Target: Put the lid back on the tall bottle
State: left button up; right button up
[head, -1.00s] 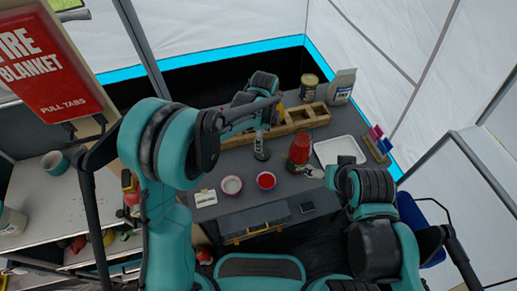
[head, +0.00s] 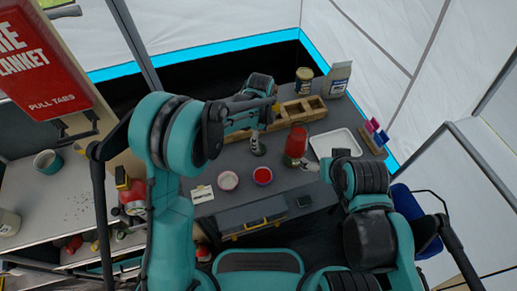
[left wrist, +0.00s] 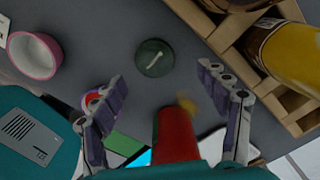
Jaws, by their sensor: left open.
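A dark green round disc with a pale line across it (left wrist: 153,57), which looks like a lid, lies on the grey table. In the head view it (head: 259,151) shows just under my left gripper (head: 257,142). In the left wrist view my left gripper (left wrist: 166,104) is open and empty, with the disc beyond its fingertips. A red bottle (head: 296,143) stands upright to the right of the disc. In the left wrist view the red bottle (left wrist: 174,140) shows low between the fingers, its tip blurred. My right gripper (head: 312,166) is near the white tray, its fingers too small to read.
A wooden crate (head: 291,114) stands behind; an amber bottle with a yellow label (left wrist: 290,50) is at it. A white tray (head: 336,143) lies right. A jar (head: 304,80) stands behind the crate.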

aim_at(260, 148)
pick_arm(q)
jog(key=f, duration=0.1)
jog(key=f+b, duration=0.1)
jog(key=f, duration=0.1)
jog(key=f+b, duration=0.1)
jog(key=f, duration=0.1)
jog(key=shift+s+f, duration=0.15)
jog(key=shift+s, duration=0.2)
jog(key=c, duration=0.8)
